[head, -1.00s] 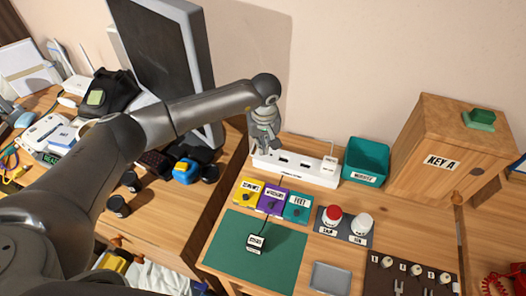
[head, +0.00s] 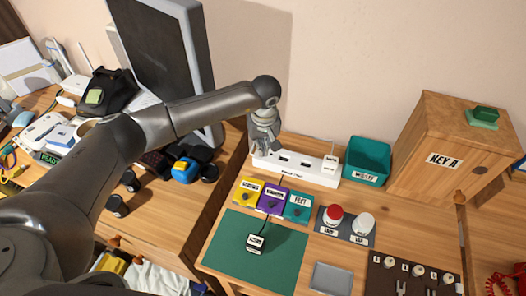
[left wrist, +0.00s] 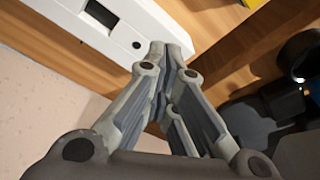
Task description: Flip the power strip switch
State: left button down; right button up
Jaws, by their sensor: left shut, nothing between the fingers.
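The white power strip (head: 305,167) lies along the back of the wooden desk, against the wall, with a white plug-in block (head: 329,163) at its right end. My left gripper (head: 266,150) is shut and empty at the strip's left end. In the left wrist view the shut fingertips (left wrist: 165,48) are beside the end of the power strip (left wrist: 105,30); whether they touch it I cannot tell. A dark socket and a small dark round spot show on the strip there. The switch cannot be made out clearly. My right gripper is not in view.
Yellow (head: 248,190), purple (head: 272,200) and teal (head: 297,207) labelled blocks stand in front of the strip. A teal bin (head: 366,160) and a wooden KEY A cabinet (head: 440,150) are to the right. A monitor (head: 165,60) stands left. The green mat (head: 285,255) has open room.

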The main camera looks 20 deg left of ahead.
pick_arm(q)
jog(key=shift+f+b, duration=0.4)
jog(key=shift+f, duration=0.05)
jog(key=shift+r, duration=0.1)
jog(key=shift+r+p, duration=0.4)
jog(key=shift+r, duration=0.15)
jog(key=shift+r+p, duration=1.3)
jog(key=shift+r, duration=1.6)
jog(key=shift+f, duration=0.1)
